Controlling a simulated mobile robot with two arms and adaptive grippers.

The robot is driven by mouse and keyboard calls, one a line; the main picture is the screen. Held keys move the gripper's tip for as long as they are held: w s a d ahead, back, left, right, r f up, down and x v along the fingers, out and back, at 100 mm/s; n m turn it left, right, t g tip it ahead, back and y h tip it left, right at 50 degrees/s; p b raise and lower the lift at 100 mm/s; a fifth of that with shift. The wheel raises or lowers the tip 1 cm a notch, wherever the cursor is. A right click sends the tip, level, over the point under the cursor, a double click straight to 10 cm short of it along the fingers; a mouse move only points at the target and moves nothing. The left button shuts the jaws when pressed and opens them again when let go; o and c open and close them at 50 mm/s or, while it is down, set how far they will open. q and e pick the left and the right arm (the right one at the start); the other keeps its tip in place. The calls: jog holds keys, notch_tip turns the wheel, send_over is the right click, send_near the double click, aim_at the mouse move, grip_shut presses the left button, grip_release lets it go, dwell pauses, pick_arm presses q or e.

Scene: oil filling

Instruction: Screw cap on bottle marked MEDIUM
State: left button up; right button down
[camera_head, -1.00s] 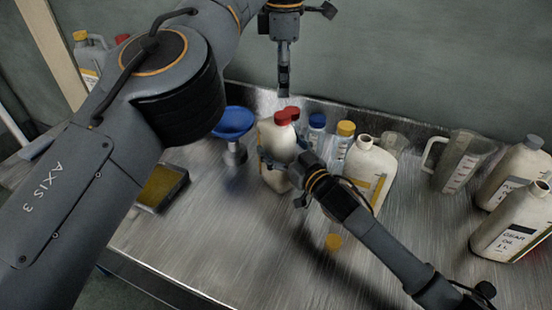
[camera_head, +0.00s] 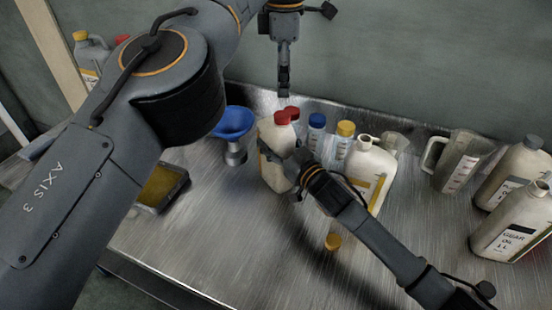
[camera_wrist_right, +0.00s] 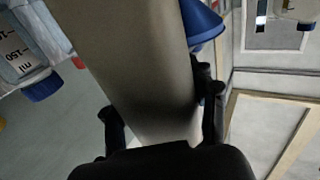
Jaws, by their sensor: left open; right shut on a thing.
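A cream bottle with a red cap (camera_head: 281,118) on its neck stands on the metal table; its body (camera_head: 271,174) shows left of my right gripper. I cannot read any label on it. My right gripper (camera_head: 280,166) is shut around this bottle's side. In the right wrist view the bottle body (camera_wrist_right: 135,60) fills the space between the fingers. My left gripper (camera_head: 284,90) is open and empty, pointing down above the red cap. An open cream bottle (camera_head: 373,158) with a yellow-marked label stands to the right. A loose yellow cap (camera_head: 333,242) lies on the table.
A blue funnel (camera_head: 233,123) stands left of the held bottle. Small bottles with red, blue (camera_head: 317,121) and yellow (camera_head: 345,128) caps stand behind it. A clear jug (camera_head: 462,160) and gear oil bottles (camera_head: 510,225) are at the right. The front table is mostly clear.

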pick_arm(q)
jog(key=n, duration=0.6)
jog(key=shift+n, duration=0.3)
jog(key=n, duration=0.4)
jog(key=shift+n, duration=0.3)
jog(key=n, duration=0.8)
jog(key=shift+n, duration=0.3)
jog(key=n, duration=1.1)
jog(key=shift+a+n, duration=0.1)
jog(key=shift+n, duration=0.3)
jog(key=shift+f, duration=0.1)
